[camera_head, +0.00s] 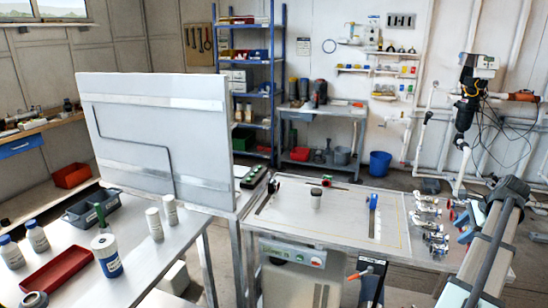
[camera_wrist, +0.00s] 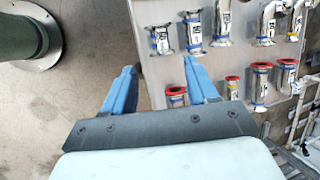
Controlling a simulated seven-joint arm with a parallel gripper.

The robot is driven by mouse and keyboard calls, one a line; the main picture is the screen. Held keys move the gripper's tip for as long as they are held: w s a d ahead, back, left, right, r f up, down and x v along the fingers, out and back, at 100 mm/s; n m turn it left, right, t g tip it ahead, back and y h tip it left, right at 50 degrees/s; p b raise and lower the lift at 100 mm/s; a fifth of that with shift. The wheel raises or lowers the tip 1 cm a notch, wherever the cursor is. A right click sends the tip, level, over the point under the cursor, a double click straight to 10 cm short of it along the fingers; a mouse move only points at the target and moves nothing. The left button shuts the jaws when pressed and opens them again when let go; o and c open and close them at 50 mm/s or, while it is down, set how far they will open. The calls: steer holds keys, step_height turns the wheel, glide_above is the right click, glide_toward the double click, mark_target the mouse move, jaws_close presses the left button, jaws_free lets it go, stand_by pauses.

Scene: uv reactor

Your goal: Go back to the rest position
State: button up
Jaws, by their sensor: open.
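My gripper (camera_wrist: 160,76) shows in the wrist view as two blue fingers standing well apart with nothing held between them. Below them are the edge of the metal table (camera_wrist: 180,52) and the bare floor. In the head view my arm reaches in at the right, beside the right end of the workbench (camera_head: 345,238). Blue parts of my gripper (camera_head: 465,226) show there, partly hidden by the arm.
Several metal fittings (camera_head: 428,208) lie in rows at the bench's right end; some carry red rings (camera_wrist: 261,66). A grey upright panel (camera_head: 160,130) stands on the left. A round post base (camera_wrist: 38,48) stands on the floor.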

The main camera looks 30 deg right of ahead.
steer(key=w+a+f+n+t+y, duration=0.1)
steer(key=w+a+f+n, duration=0.6)
steer(key=a, duration=0.5)
steer(key=w+a+f+n+t+y, duration=0.1)
steer(key=w+a+f+n, duration=0.3)
steer(key=w+a, duration=0.65)
steer(key=w+a+f+n+g+y, duration=0.2)
steer(key=a+f+n+g, duration=0.1)
steer(key=a+f, duration=1.3)
steer(key=s+a+f+n+g, duration=0.3)
steer(key=s+a+f, duration=0.1)
steer(key=a+f, duration=0.55)
steer(key=s+a+f+n+g, duration=0.3)
steer(key=s+a+f, duration=0.2)
steer(key=a+f, duration=0.4)
steer(key=s+a+f+n+g+h, duration=0.2)
steer(key=s+a+f+n, duration=0.1)
steer(key=s, duration=0.6)
steer(key=s+a+f+n+g+h, duration=0.2)
steer(key=s+a+f+n, duration=0.1)
steer(key=s+a+f, duration=0.3)
steer(key=s+a, duration=0.2)
steer(key=s, duration=0.2)
steer(key=shift+s, duration=0.2)
